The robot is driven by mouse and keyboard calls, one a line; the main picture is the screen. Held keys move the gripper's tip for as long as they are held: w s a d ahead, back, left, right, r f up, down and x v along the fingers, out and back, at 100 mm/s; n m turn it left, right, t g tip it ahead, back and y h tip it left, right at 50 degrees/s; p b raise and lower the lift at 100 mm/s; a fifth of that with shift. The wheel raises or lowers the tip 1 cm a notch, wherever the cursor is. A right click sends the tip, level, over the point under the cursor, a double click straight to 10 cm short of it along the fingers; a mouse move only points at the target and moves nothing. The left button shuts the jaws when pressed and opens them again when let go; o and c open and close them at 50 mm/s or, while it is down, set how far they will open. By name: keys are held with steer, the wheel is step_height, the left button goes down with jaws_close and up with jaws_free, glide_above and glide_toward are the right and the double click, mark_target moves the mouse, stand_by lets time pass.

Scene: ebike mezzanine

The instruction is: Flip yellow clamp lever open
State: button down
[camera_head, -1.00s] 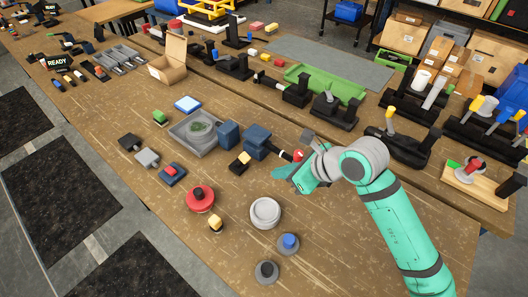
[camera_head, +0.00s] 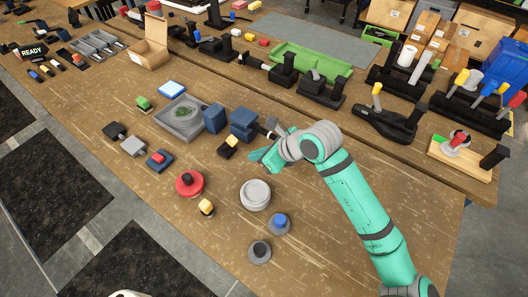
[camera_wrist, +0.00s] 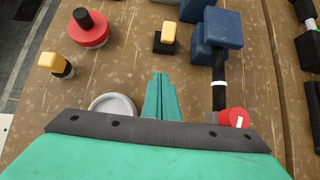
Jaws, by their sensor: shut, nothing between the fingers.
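A yellow-tipped lever (camera_head: 377,89) stands roughly upright on a black clamp (camera_head: 388,122) at the right of the bench in the head view. Another yellow-tipped lever (camera_head: 461,78) rises from a black fixture farther right, beside blue and red ones. I cannot tell which is the named lever. My gripper (camera_head: 252,158) is shut and empty, over the near bench, well left of both levers. In the wrist view its green fingers (camera_wrist: 160,82) lie together, pointing towards a black block with a yellow top (camera_wrist: 168,32). Neither lever can be made out in the wrist view.
A blue vise (camera_head: 243,121) stands close to my gripper; its dark bar ends in a red knob (camera_wrist: 233,118). A white round dish (camera_head: 255,193) and a red disc (camera_head: 190,183) lie nearby. A green tray (camera_head: 310,62) is behind. Bare bench lies right of my arm.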

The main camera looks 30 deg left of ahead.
mark_target(229, 143)
steer(key=a, duration=0.1)
steer(key=a+f, duration=0.1)
steer(key=a, duration=0.1)
steer(key=shift+w+a, duration=0.15)
steer(key=shift+a, duration=0.05)
steer(key=shift+w+a+r, duration=0.15)
steer(key=shift+a+r, duration=0.45)
steer(key=shift+a, duration=0.3)
steer(key=shift+r, duration=0.1)
